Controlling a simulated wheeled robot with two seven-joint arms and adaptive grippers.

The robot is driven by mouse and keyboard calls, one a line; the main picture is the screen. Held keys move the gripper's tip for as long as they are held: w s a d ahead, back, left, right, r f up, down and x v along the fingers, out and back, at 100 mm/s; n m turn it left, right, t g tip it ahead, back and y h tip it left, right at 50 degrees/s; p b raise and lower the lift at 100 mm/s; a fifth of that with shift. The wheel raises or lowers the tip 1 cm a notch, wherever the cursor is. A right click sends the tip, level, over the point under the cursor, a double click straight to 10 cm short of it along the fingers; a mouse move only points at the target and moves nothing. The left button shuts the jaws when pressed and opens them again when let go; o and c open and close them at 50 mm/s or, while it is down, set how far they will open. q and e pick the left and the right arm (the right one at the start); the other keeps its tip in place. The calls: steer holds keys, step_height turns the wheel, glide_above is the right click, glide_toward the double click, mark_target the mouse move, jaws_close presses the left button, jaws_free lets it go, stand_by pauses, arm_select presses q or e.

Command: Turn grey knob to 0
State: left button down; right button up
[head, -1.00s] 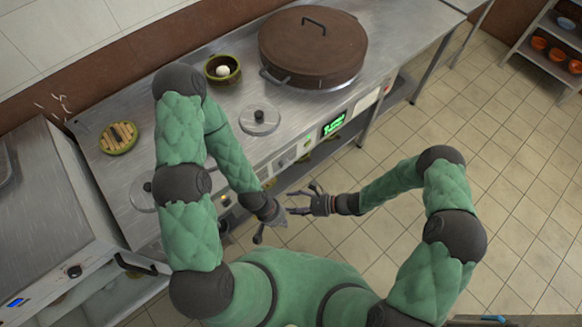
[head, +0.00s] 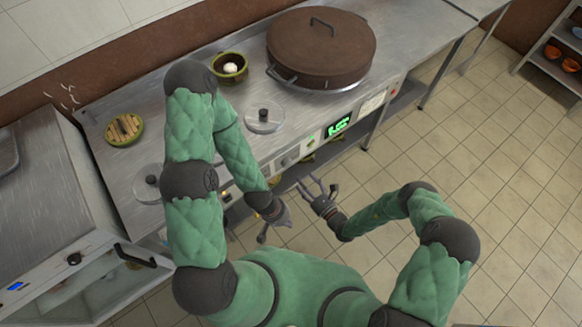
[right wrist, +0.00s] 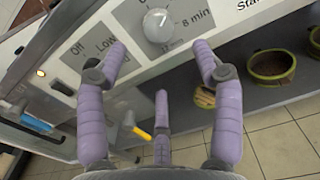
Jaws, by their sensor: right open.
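The round grey knob (right wrist: 158,26) is on the counter's front panel, at the top middle of the right wrist view. Print beside it reads "8 min"; a pale mark shows on its face, but I cannot tell its exact setting. My right gripper (right wrist: 161,50) is open and empty, its fingers spread below and either side of the knob, apparently not touching it. In the head view my right gripper (head: 317,188) points at the panel from the front. My left gripper (head: 275,222) hangs lower, beside the counter front; its fingers are too small to read.
A green display (head: 338,127) sits on the panel right of the knobs. A large brown-lidded pot (head: 320,47), a small bowl (head: 229,67) and a glass lid (head: 264,117) stand on the counter. Bowls (right wrist: 271,66) sit on the shelf below.

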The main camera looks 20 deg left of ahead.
mark_target(289, 165)
steer(key=b+x, duration=0.1)
steer(key=x, duration=0.8)
steer(key=shift+a+b, duration=0.1)
steer(key=shift+b, duration=0.3)
steer(key=c, duration=1.1)
